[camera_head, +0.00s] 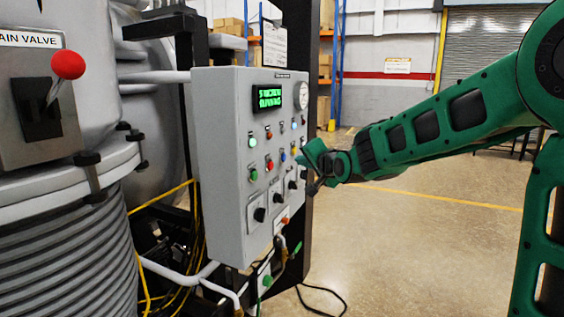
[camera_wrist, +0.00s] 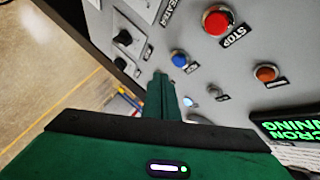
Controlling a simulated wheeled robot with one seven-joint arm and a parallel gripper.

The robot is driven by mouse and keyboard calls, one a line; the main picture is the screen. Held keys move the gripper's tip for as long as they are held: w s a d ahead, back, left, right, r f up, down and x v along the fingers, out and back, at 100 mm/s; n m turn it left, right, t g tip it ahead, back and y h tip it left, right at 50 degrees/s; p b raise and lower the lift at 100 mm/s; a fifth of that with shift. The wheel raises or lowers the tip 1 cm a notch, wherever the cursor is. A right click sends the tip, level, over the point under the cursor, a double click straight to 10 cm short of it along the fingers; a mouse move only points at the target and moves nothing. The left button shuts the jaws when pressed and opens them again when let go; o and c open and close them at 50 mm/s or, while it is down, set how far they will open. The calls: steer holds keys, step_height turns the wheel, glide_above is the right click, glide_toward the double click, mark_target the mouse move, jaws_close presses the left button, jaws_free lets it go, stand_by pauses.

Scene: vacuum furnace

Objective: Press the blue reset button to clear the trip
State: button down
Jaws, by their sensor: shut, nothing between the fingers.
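The blue button (camera_wrist: 180,59) sits on the grey control panel (camera_head: 225,140), with a small label beside it that is hard to read. In the head view the blue button (camera_head: 283,157) is a small dot close to the fingers. My gripper (camera_head: 303,158) is shut and empty, in front of the panel's right part. In the wrist view my gripper's fingertips (camera_wrist: 160,76) point at the panel just beside and below the blue button. I cannot tell whether they touch the panel.
A red STOP button (camera_wrist: 217,22), an orange lamp (camera_wrist: 265,73) and black knobs (camera_wrist: 123,38) surround the blue button. A green-lit display (camera_head: 270,96) and a round gauge (camera_head: 302,95) are above. A red-knobbed valve lever (camera_head: 67,66) is left. Open floor lies right.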

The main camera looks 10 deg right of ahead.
steer(key=s+d, duration=0.2)
steer(key=shift+d, duration=0.3)
stand_by(0.5)
steer(key=s+d+f+n+g+h, duration=0.1)
steer(key=s+d+f+g, duration=0.2)
steer(key=s+d+f, duration=0.35)
steer(key=s+d+f+g+h, duration=0.2)
steer(key=s+d+f+g, duration=0.15)
steer(key=s, duration=0.55)
steer(key=s+d+f+n+g+h, duration=0.1)
steer(key=s+d+f+g, duration=0.1)
steer(key=s+d+f, duration=0.45)
steer(key=s+f+n+g+y, duration=0.1)
steer(key=s+f+g, duration=0.2)
steer(key=s, duration=2.2)
steer(key=g, duration=0.4)
steer(key=shift+s+a+y, duration=0.3)
steer(key=shift+s+a, duration=0.05)
steer(key=shift+s, duration=0.05)
